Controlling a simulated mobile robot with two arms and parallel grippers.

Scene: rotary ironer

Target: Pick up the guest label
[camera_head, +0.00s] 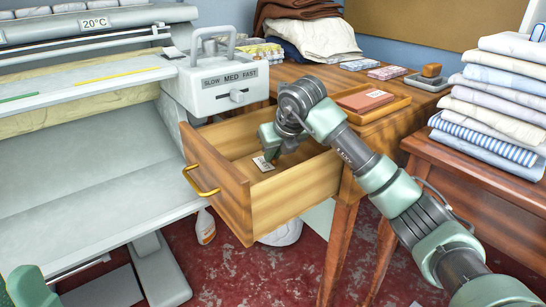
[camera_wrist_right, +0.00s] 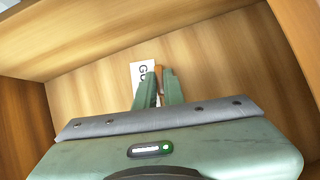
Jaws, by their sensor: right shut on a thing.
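The guest label (camera_head: 263,163) is a small white card with dark print inside the open wooden drawer. In the right wrist view the label (camera_wrist_right: 142,72) shows the letters "GU"; the fingers hide the rest of it. My right gripper (camera_head: 272,156) reaches down into the drawer. My left gripper is not in view.
The drawer (camera_head: 290,194) has a brass handle (camera_head: 201,182) and walls close around my right gripper. The ironer (camera_head: 90,180) stands at left. A wooden tray (camera_head: 372,101) and cloth stacks sit on the desk. Folded linen (camera_head: 500,95) is piled at right.

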